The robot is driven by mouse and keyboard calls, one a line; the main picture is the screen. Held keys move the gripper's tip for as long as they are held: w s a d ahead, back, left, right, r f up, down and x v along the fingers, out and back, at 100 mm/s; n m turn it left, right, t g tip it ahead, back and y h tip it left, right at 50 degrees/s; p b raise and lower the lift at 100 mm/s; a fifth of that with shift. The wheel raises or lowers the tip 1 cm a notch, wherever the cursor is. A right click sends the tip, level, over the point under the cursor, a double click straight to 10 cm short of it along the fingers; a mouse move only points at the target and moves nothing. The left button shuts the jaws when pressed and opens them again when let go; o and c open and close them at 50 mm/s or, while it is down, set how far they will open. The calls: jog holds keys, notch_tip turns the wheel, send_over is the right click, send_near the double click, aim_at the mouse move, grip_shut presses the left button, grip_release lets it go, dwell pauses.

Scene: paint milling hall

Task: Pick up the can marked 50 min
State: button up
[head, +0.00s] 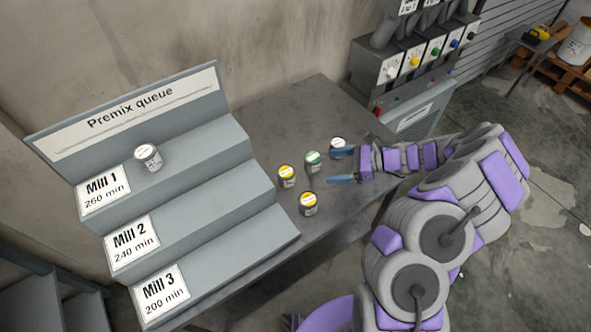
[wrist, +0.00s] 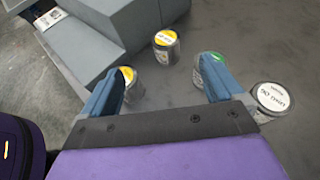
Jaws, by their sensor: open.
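The can marked 50 min (wrist: 273,98) has a white lid and stands upright on the table. In the wrist view it is at the right, outside the right finger, with its lid lettering upside down. In the head view a white-lidded can (head: 338,143) stands beside the far finger, which partly hides it. My gripper (head: 334,166) is open and empty above the table; its blue fingers also show in the wrist view (wrist: 165,73). A green-lidded can (head: 313,157) stands just off the fingertips, partly behind the right finger in the wrist view.
Two yellow-lidded cans (head: 287,173) (head: 308,200) stand close by on the grey table (head: 300,108). The stepped Premix queue rack (head: 200,189) is at the left, with a white-lidded can (head: 148,157) on its Mill 1 step. A dispenser (head: 405,65) stands behind right.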

jog(key=b, duration=0.2)
send_near(288, 172)
jog(key=shift+w+a+f+m+t, duration=0.15)
jog(key=shift+a+f, duration=0.15)
jog(key=shift+a, duration=0.3)
jog(key=shift+a+f+m+t, duration=0.15)
jog(key=shift+a+f, duration=0.15)
jog(key=shift+a, duration=0.35)
jog(key=shift+b+x, duration=0.95)
jog(key=shift+x, duration=2.35)
jog(key=c, duration=1.3)
jog(key=shift+o, duration=0.2)
jog(key=shift+d+r, duration=0.1)
jog(key=shift+r, duration=0.05)
